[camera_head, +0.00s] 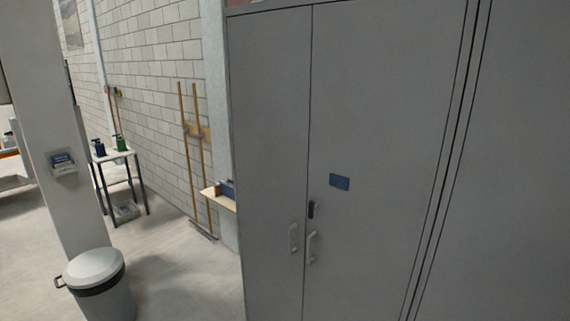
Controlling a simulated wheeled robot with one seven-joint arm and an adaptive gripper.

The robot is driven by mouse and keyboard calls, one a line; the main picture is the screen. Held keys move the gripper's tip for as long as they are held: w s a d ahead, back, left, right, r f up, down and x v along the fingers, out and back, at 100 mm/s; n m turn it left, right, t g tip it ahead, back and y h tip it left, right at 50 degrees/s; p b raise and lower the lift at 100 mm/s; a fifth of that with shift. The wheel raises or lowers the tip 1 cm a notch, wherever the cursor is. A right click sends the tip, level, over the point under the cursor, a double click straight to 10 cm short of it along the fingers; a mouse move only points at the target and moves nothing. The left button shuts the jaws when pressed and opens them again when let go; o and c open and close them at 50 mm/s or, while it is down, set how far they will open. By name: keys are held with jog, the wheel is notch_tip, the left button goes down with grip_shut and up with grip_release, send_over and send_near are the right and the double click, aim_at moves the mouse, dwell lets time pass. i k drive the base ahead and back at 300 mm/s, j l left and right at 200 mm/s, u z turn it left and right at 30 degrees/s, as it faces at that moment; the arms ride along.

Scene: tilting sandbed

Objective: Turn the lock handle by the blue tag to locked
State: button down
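A blue tag (340,182) is fixed on the right-hand door of a grey cabinet (380,110), a little above and right of the handles. A small dark lock handle (311,209) sits on the same door, below and left of the tag, near the seam between the doors. It looks roughly upright, but it is too small to tell its exact setting. A pale pull handle (312,247) is below it, and another pull handle (293,238) is on the left-hand door. Both doors look shut. My gripper is not in view.
A bin with a rounded lid (95,267) stands at the lower left beside a pale column (50,110). A small table (118,157) with bottles and a wooden shelf (219,198) are by the brick wall. Open floor lies between the bin and the cabinet.

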aim_at(312, 207)
jog(key=i+l, duration=0.15)
jog(key=i, duration=0.3)
jog(key=i+l+z, duration=0.1)
jog(key=i, duration=0.4)
